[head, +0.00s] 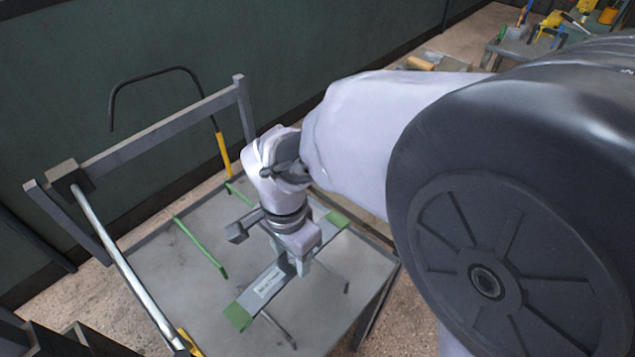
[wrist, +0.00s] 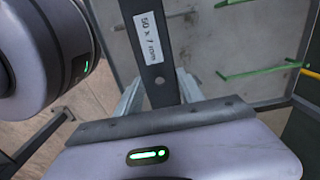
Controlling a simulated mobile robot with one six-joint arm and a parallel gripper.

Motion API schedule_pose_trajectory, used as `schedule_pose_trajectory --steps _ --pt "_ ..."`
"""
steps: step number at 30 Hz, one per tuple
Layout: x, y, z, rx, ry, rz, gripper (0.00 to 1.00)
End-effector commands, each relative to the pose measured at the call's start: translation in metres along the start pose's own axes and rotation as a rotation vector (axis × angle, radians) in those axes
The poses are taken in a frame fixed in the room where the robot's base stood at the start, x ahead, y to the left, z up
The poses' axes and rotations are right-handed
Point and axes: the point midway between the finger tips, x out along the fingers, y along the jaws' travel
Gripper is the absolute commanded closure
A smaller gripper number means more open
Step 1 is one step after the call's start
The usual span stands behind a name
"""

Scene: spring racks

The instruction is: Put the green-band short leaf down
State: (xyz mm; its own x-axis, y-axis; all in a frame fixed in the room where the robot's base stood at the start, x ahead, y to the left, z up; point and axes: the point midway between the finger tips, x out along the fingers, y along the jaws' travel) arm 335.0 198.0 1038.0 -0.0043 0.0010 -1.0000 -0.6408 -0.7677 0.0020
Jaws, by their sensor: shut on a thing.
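The green-band short leaf (head: 255,297) is a flat grey bar with green ends and a white label. It lies diagonally across the head view, over the grey table top (head: 165,285). My gripper (head: 291,266) is shut on it near its middle. In the wrist view the leaf (wrist: 153,20) runs up from between the jaws (wrist: 158,92), and its label reads 50 x 7 mm. I cannot tell how much gap there is between the leaf and the table. Part of the leaf is hidden by my gripper.
Green bars (head: 201,247) stand out on the table left of the leaf. A grey rail frame (head: 160,133) with a bright rod (head: 125,268) borders the table's left and back. A yellow-sleeved bent black bar (head: 223,153) is at the back. Bare table shows at front left.

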Motion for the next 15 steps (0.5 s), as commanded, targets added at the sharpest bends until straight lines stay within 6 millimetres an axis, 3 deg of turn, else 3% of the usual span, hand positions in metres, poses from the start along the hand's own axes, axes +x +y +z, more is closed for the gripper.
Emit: schedule_pose_trajectory --steps 2,15 --pt "0.004 -0.001 0.003 0.009 0.0 0.0 1.0" --pt "0.09 0.0 0.004 0.012 -0.001 0.002 1.0"
